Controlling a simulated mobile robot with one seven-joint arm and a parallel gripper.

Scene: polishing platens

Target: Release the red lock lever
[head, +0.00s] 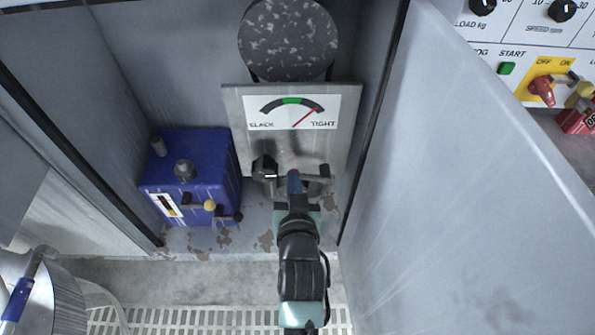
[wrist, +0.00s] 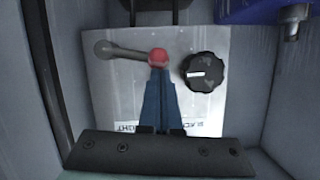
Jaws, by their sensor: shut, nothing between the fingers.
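The lock lever is a grey bar with a red ball end (wrist: 157,56) on a pale metal panel (wrist: 110,95). In the wrist view it lies nearly level, its round pivot at the left and the ball at the right. My gripper (wrist: 159,72) is shut and empty, its blue fingertips right at the red ball; I cannot tell whether they touch. In the head view my gripper (head: 294,180) covers most of the lever, and a grey part shows to its right. Above, a gauge (head: 291,112) has its red needle toward TIGHT.
A black knob (wrist: 204,72) sits beside the ball, also in the head view (head: 264,168). A blue box (head: 185,170) with small levers stands left. A grey door (head: 455,180) bounds the right side. A speckled roller (head: 288,40) is above the panel.

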